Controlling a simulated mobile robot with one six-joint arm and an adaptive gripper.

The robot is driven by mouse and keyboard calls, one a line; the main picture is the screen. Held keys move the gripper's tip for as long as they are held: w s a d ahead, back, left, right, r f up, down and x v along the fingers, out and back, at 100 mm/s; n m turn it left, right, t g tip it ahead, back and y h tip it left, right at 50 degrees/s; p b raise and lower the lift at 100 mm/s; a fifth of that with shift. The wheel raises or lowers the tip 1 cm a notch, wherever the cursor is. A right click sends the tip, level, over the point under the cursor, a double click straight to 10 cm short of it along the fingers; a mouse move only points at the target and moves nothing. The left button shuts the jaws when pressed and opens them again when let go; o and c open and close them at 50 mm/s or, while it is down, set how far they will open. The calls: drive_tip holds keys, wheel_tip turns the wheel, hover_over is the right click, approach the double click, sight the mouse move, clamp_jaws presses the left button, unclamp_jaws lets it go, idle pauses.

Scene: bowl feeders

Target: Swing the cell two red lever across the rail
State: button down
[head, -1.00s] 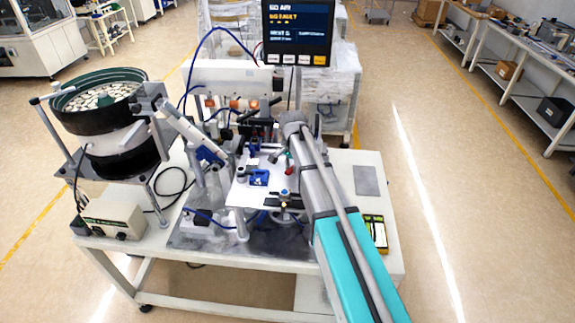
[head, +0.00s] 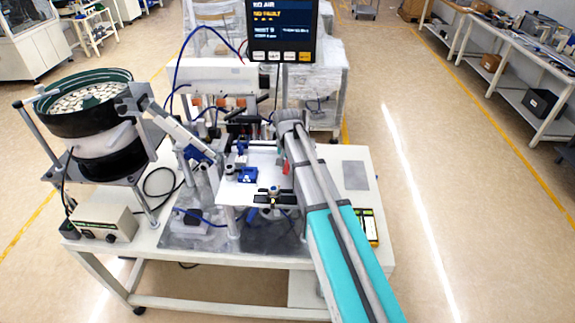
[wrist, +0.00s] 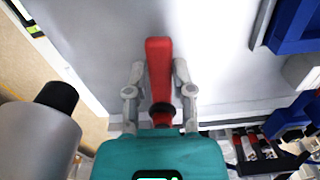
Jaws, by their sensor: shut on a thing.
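The red lever (wrist: 159,65) shows in the middle of the wrist view, pointing up the picture from a dark collar near my gripper. My gripper (wrist: 157,75) has one grey finger on each side of the lever and is shut on it. In the head view a small part of the red lever (head: 286,168) shows at the left edge of my arm. My arm hides most of the lever and my gripper there. I cannot make out the rail or a cell number.
A bowl feeder (head: 88,103) stands at the left of the white bench (head: 110,262). A blue block (head: 247,175) sits on the pale plate, left of my arm. A screen (head: 283,30) stands behind. In the wrist view, a grey cylinder (wrist: 38,140) with a black top is close at left.

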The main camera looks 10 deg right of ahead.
drive_tip(key=shift+c, duration=2.4)
unclamp_jaws()
